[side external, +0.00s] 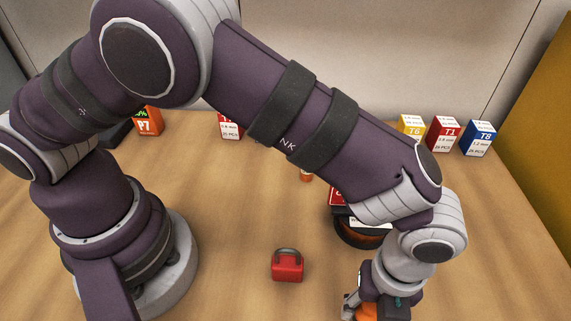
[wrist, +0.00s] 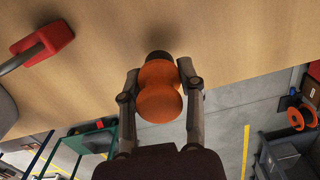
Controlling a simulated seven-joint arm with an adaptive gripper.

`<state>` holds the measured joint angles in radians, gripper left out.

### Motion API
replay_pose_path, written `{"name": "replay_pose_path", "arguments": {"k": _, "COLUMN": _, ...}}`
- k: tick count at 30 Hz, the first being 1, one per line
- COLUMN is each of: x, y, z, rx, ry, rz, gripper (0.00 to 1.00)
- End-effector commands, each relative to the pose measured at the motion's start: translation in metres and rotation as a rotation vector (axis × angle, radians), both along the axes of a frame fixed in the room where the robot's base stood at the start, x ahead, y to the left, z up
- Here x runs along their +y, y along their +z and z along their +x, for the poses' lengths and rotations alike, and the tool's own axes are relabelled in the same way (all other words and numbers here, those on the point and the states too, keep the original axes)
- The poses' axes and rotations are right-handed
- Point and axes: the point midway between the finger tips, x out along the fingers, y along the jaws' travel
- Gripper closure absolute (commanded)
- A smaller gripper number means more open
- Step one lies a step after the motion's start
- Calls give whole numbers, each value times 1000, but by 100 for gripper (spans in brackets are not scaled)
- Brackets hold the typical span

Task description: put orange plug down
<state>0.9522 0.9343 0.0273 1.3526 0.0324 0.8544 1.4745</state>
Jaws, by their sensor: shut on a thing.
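The orange plug (wrist: 160,98) is a rounded orange piece with a dark end, seen in the wrist view between my two fingers. My gripper (wrist: 160,78) is shut on it. The dark end points toward the wooden table (wrist: 110,45); I cannot tell whether it touches the table. In the side view a bit of the orange plug (side external: 368,312) shows at the bottom edge, below my wrist. My gripper (side external: 350,305) is partly cut off there.
A red padlock (side external: 287,266) lies on the table to the left of my gripper. A dark round object with an orange part (side external: 352,236) and a red box are partly hidden behind my arm. Several labelled boxes (side external: 444,135) stand at the back. The table edge is close to the plug.

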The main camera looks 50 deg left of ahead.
Motion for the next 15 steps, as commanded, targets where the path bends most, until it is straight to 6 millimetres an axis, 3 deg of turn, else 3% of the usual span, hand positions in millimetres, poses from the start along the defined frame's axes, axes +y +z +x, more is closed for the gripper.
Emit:
{"name": "replay_pose_path", "arguments": {"k": 4, "x": 1, "y": -23, "z": -1, "rx": 4, "ry": -1, "rz": 3, "gripper": 91}}
{"name": "replay_pose_path", "arguments": {"k": 14, "x": 1, "y": -26, "z": -1, "rx": 0, "ry": -1, "rz": 0, "gripper": 91}}
{"name": "replay_pose_path", "arguments": {"k": 15, "x": 0, "y": -27, "z": -1, "rx": 0, "ry": -1, "rz": 0, "gripper": 61}}
